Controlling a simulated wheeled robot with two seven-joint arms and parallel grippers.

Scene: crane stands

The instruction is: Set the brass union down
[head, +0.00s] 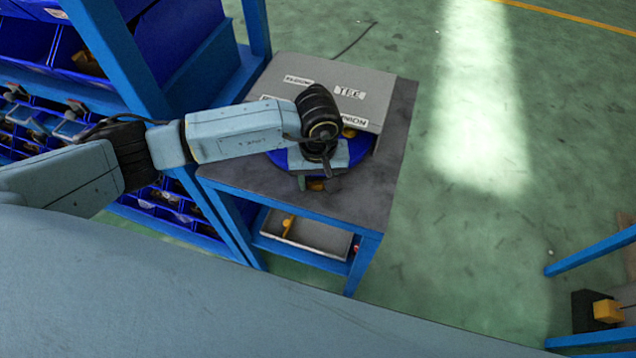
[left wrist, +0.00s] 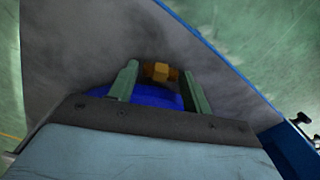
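The brass union (left wrist: 160,71) shows in the left wrist view at the tips of my left gripper (left wrist: 159,70), between its two green fingers. The fingers stand apart, with a narrow gap visible on the left side of the union. In the head view the union (head: 317,185) shows just below my left gripper (head: 312,180), past the front edge of a blue round tray (head: 278,158). It appears to lie on the grey tabletop (head: 375,190). My wrist hides much of the tray. My right gripper is not in view.
A grey labelled board (head: 375,85) lies at the back of the table; "TEE" is readable. Another brass piece (head: 349,132) shows by the tray. A blue rack with bins (head: 180,40) stands close on the left. A lower shelf holds a grey tray (head: 318,238). The table's right side is clear.

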